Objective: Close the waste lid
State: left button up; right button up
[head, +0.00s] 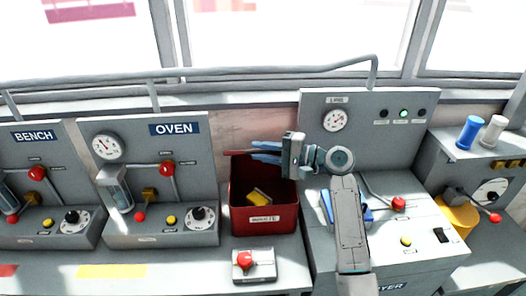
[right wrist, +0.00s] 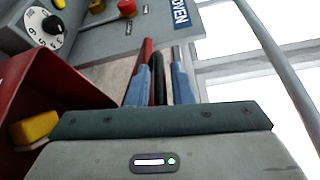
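The red waste bin (head: 264,222) stands between the oven unit and the line panel, its top open and a yellow block (head: 258,198) inside. A thin red edge (head: 236,152), apparently the lid, shows at the bin's back. My right gripper (head: 262,151) is over the back of the bin, its blue fingers pointing left. In the right wrist view the fingers (right wrist: 161,88) are apart, with a dark bar (right wrist: 157,75) between them and a red strip (right wrist: 148,52) beside it. I cannot tell whether they grip it. My left gripper is out of view.
The oven unit (head: 150,170) is left of the bin. A small box with a red button (head: 245,262) sits in front of it. The line panel (head: 365,120) and a white-topped unit (head: 420,262) stand right. A grey rail (head: 220,76) runs behind.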

jog(key=shift+s+d+f, duration=0.1)
jog(key=shift+d, duration=0.15)
jog(key=b+v, duration=0.4)
jog(key=v, duration=0.6)
jog(key=shift+d, duration=0.15)
